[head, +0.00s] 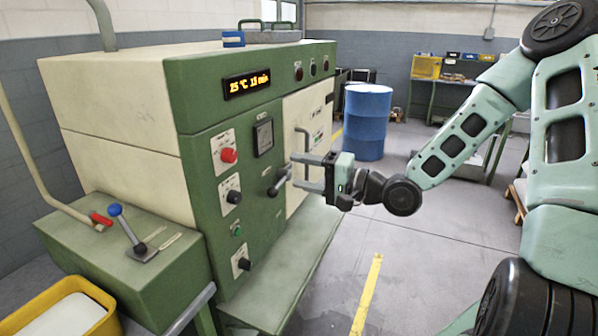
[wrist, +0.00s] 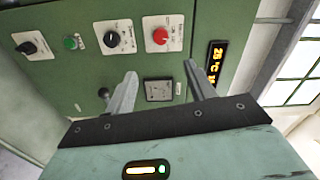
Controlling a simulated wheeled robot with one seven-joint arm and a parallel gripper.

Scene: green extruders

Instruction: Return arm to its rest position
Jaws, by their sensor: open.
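My gripper (head: 302,174) is open and empty in the head view, held level in front of the green and cream extruder's (head: 205,180) control panel. Its fingers point left at the panel, close to a dark lever handle (head: 280,182); I cannot tell whether they touch it. In the wrist view my two gripper fingers (wrist: 160,85) are spread apart, with a square gauge (wrist: 159,90) showing between them. My arm reaches in from the right side of the head view, bent at the elbow.
The panel has a red knob (head: 229,155) and a lit display (head: 247,84). A blue-knobbed lever (head: 130,229) and a yellow bin (head: 60,308) are at lower left. A blue barrel (head: 367,122) stands behind my gripper. The grey floor (head: 440,245) below my arm is clear.

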